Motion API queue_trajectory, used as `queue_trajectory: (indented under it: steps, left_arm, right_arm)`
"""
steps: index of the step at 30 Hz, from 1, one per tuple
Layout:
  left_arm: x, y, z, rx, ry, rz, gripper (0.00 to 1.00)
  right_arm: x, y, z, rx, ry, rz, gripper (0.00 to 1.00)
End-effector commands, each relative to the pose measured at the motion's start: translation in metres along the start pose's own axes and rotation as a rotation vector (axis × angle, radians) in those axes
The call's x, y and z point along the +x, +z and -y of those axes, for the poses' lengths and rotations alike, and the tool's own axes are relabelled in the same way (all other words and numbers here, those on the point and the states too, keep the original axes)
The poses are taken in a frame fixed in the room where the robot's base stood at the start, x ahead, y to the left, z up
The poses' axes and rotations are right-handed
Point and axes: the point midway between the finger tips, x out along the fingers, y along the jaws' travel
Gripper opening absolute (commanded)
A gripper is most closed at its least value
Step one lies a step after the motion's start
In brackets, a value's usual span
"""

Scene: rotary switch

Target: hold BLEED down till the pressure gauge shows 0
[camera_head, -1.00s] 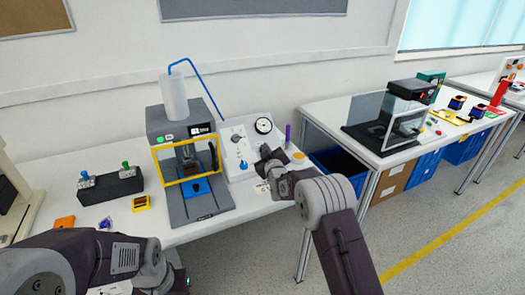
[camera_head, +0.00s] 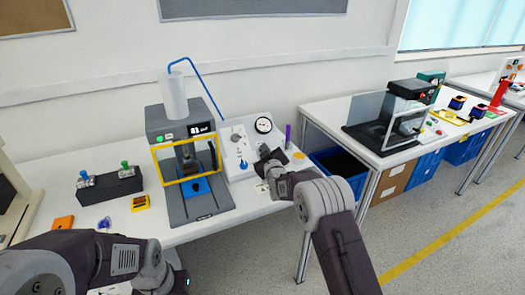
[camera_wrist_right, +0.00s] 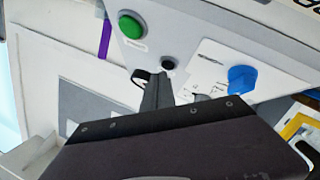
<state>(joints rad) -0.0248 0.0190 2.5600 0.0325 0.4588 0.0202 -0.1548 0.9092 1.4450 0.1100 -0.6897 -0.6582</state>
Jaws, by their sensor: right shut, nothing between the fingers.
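The grey panel (camera_head: 233,157) stands on the near table, beside the press machine. Its round white pressure gauge (camera_head: 263,125) is at the upper right; its reading is too small to tell. My right gripper (camera_head: 264,150) is in front of the panel below the gauge, shut and empty. In the right wrist view its dark fingertips (camera_wrist_right: 150,80) are close to a small black button (camera_wrist_right: 168,64); I cannot tell if they touch it. A green button (camera_wrist_right: 131,25) and a blue knob (camera_wrist_right: 242,78) are also there. No label reads clearly as BLEED.
The press machine (camera_head: 167,125) with a yellow frame stands left of the panel. A purple upright object (camera_head: 288,135) and an orange round piece (camera_head: 299,156) are close right of my right gripper. A black box with two levers (camera_head: 110,187) is further left.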

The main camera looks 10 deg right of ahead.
Motion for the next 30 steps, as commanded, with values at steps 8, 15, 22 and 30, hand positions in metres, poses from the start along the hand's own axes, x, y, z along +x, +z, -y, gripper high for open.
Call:
queue_trajectory:
  steps: [8, 15, 22, 30]
  left_arm:
    - [0.0024, 0.0002, 0.0, 0.0, 0.0, 0.0, 0.36]
    - [0.0044, 0.0005, 0.0001, 0.0, 0.0, 0.0, 0.36]
    - [0.0064, 0.0007, 0.0001, 0.0, 0.0, 0.0, 0.36]
    - [0.0065, 0.0006, 0.0001, 0.0, 0.0, 0.0, 0.36]
  right_arm:
    - [0.002, 0.002, 0.0018, 0.0, 0.0, 0.0, 0.0]
    - [0.0041, 0.003, 0.003, 0.0, 0.0, 0.0, 0.0]
    - [0.006, 0.0046, 0.0046, 0.0, 0.0, 0.0, 0.0]
    - [0.0065, 0.0051, 0.005, 0.0, -0.001, 0.001, 0.0]
